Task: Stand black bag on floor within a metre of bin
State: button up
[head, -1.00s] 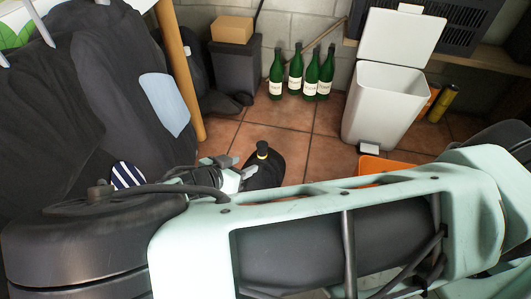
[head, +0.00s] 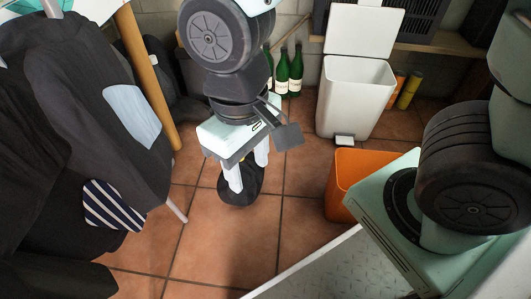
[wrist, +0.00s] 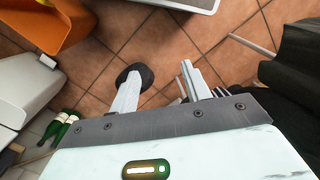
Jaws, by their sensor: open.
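The small black bag (head: 240,196) is on the tiled floor near the middle of the head view, partly hidden by my gripper. Its neck is covered now, and I cannot tell if it stands upright or touches a finger. My gripper (head: 248,174) points down over it with its two pale fingers apart. In the wrist view the bag (wrist: 146,74) shows as a dark round shape behind the tip of the left finger; the gap of my gripper (wrist: 160,72) shows bare tiles. The white bin (head: 350,100) stands behind and to the right, lid raised.
An orange bucket (head: 346,172) stands right of the bag. Green bottles (head: 296,72) stand by the back wall. Dark jackets (head: 85,95) and a striped cloth (head: 112,205) hang at the left, near a wooden post (head: 150,80). Tiles in front of the bag are clear.

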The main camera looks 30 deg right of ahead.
jog(key=s+d+r+n, duration=0.1)
jog(key=s+d+r+n+t, duration=0.1)
jog(key=n, duration=0.1)
jog(key=shift+s+r, duration=0.1)
jog(key=shift+r, duration=0.15)
jog(key=shift+r, duration=0.15)
